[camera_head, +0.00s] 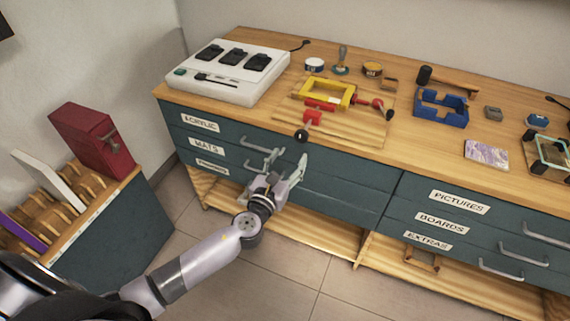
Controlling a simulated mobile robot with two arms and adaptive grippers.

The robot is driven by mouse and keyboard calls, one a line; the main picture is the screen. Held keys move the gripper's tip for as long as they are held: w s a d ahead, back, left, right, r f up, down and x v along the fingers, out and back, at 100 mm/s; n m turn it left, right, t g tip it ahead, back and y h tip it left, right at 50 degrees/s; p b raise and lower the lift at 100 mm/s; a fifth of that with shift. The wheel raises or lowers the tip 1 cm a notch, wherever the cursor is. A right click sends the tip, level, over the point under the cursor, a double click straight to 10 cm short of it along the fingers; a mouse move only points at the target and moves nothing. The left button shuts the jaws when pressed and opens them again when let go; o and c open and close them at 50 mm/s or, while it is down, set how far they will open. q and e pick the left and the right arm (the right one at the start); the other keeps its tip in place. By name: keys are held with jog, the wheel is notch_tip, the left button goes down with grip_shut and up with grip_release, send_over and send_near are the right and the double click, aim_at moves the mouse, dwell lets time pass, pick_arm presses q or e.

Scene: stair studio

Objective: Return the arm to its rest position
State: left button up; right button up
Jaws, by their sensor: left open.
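My left arm (195,262) reaches in from the lower left across the floor toward the dark teal drawer cabinet. Its gripper (278,165) is open in front of the left drawer column, close to the drawer handles. A grey drawer handle (258,148) shows just above and left of the fingers. I cannot tell whether the fingers touch the drawer front or a handle. No object shows between the fingers. My right gripper is not in view.
The wooden worktop (420,150) holds a white charger box (228,73), a yellow frame (326,92), a blue bin (441,108) and tools. A rack (90,220) with a red case (92,138) stands at left. Floor (290,270) is clear between rack and cabinet.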

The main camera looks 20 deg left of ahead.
pick_arm(q)
jog(key=shift+s, duration=0.9)
jog(key=s+a+f+n+g+y, duration=0.1)
jog(key=s+a+f+n+g, duration=0.15)
jog(key=s+f+n, duration=0.6)
jog(key=s+a+f+n+g, duration=0.2)
jog(key=f+n+g, duration=0.15)
jog(key=f, duration=1.05)
jog(key=s+a+f+n+g+y, duration=0.1)
jog(key=s+a+f+n+g, duration=0.3)
jog(key=f, duration=0.8)
jog(key=s+d+f+n+g, duration=0.1)
jog(key=s+f+n, duration=0.4)
jog(key=s, duration=0.6)
jog(key=s+d+f+n+g+h, duration=0.1)
jog(key=s+f+n, duration=0.4)
jog(key=s, duration=0.6)
jog(key=s+d+f+n+g, duration=0.3)
jog(key=s+f+n+g, duration=0.2)
jog(key=s+n, duration=0.3)
jog(key=s+f, duration=0.1)
jog(key=s, duration=0.3)
jog(key=shift+d, duration=0.2)
